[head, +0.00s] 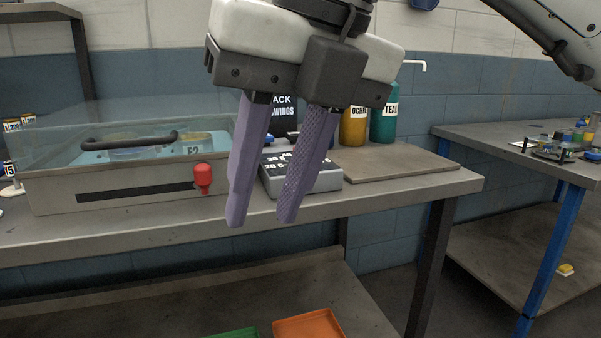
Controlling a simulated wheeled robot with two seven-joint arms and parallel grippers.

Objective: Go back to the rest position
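My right gripper (262,220) hangs large in the upper middle of the head view, with its purple fingers pointing down. The fingers are apart and nothing shows between them. It is in front of the workbench (400,190) and hides part of a grey keypad box (325,180) and of a dark container lettered in white (282,112). My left gripper is not in the view. A dark and white arm link of mine crosses the upper right corner.
A lidded glass-topped bath (120,190) with a black handle and red knob (203,178) stands left. Ochre (353,127) and teal (384,125) bottles stand behind a flat board (392,162). A second table (500,145) is right. Green (236,333) and orange (308,326) trays lie below.

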